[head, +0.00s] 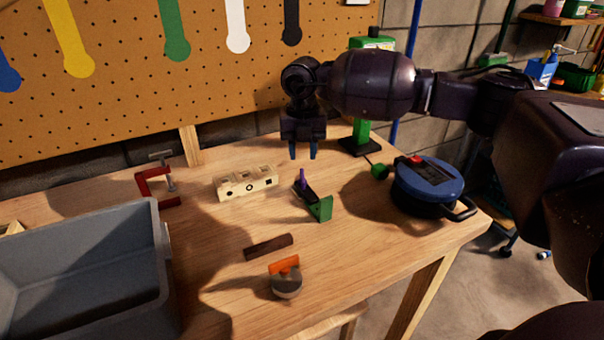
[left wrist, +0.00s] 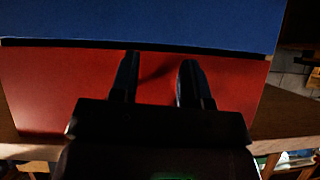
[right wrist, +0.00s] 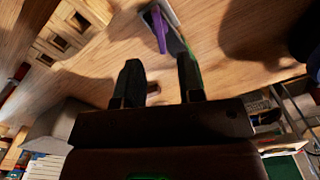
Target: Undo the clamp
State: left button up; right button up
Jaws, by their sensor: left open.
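A small green bracket (head: 321,208) with a dark bar and an upright purple handle (head: 302,179) stands on the workbench; it looks like a clamp. The purple handle also shows in the right wrist view (right wrist: 158,30), just beyond the fingertips. My right gripper (head: 303,156) is open and empty, pointing down above and behind the handle, apart from it. A red C-shaped clamp (head: 144,186) with a metal screw sits farther left. My left gripper (left wrist: 158,61) is open, with nothing seen between its fingers; it is outside the head view.
A grey bin (head: 75,255) fills the left front. A pale wooden block with holes (head: 246,184) lies left of the bracket. A dark bar (head: 268,247) and an orange-handled round piece (head: 286,285) lie in front.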

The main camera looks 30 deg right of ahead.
aim_at(303, 175)
notch_tip(303, 175, down, 7)
jog(key=shift+r+b, duration=0.2)
jog(key=shift+b, duration=0.15)
grip_shut()
jog(key=shift+r+n, duration=0.15)
jog(key=shift+n, duration=0.35)
jog(key=shift+n+p, duration=0.5)
jog(key=shift+n, duration=1.5)
jog(key=shift+f, duration=0.2)
